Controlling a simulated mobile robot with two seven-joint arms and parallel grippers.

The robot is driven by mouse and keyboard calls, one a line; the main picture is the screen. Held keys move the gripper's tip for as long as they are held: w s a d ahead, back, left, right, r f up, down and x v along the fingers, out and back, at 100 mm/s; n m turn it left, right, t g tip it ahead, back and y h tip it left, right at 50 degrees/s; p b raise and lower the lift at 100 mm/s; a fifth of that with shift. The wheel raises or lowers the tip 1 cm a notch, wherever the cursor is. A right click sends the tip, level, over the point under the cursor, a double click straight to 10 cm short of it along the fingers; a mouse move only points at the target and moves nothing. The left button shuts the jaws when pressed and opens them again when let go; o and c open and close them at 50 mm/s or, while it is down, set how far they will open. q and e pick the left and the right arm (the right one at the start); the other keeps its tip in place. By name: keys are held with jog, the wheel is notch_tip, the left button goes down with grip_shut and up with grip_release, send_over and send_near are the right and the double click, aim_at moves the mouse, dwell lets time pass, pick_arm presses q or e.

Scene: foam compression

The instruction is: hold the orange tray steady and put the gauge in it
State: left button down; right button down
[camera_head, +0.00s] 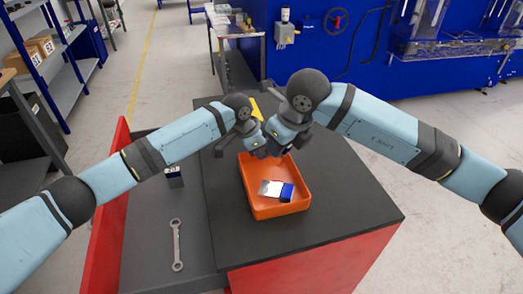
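The orange tray (262,212) stands on the dark tabletop near the middle of the view. A silver-white and blue boxy thing (277,190) lies flat inside it towards the near end; it may be the gauge, but I cannot be sure. My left gripper (260,150) is at the tray's far end. My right gripper (277,150) is close beside it, above the same far end. The two grippers and wrists overlap in view and hide the tray's far rim. I cannot make out their fingers or whether either touches the tray.
A wrench (177,245) and a small dark blue-and-white thing (175,177) lie on the lower grey surface at left. A yellow thing (256,108) shows behind my wrists. The dark tabletop (345,205) is clear right of the tray.

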aim_at(278, 164)
jog(key=shift+f, duration=2.8)
jog(key=c, duration=0.9)
grip_release()
jog(key=v, duration=1.2)
pick_arm(q)
jog(key=c, duration=1.2)
grip_release()
jog(key=shift+c, duration=0.2)
jog(key=shift+r, duration=0.1)
